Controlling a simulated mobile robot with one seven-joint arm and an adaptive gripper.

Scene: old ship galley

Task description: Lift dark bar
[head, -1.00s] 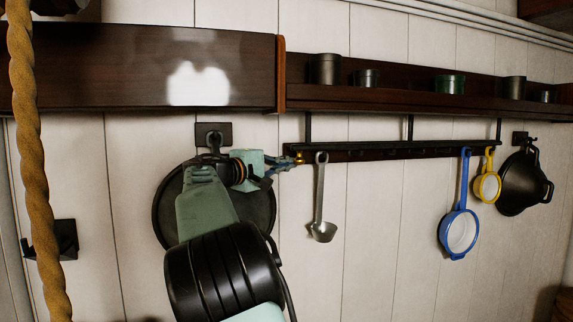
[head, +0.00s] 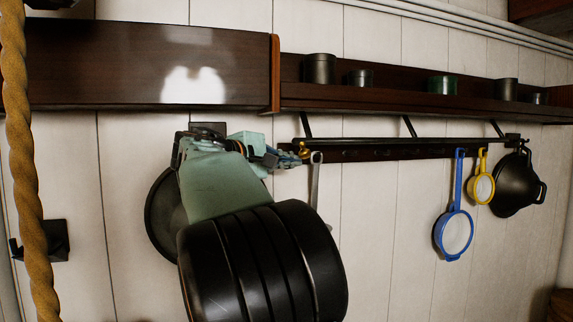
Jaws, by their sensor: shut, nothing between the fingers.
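The dark bar (head: 360,141) runs level along the wall below the shelf. Slanted dark struts rise from it toward the shelf, and a brass-coloured knob (head: 303,149) shows at its left end. A dark strip (head: 375,155) lies on the wall just behind and below it. My gripper (head: 292,159) is at the bar's left end, just below it and beside the knob. Its fingers are shut and look empty. I cannot tell whether they touch the bar. My arm covers part of the grey ladle (head: 315,180) hanging there.
A blue-rimmed strainer (head: 456,230), a yellow strainer (head: 482,187) and a black pan (head: 517,184) hang to the right. A round dark pan (head: 162,215) hangs behind my arm. The shelf (head: 400,103) above holds several tins. A rope (head: 25,160) hangs at left.

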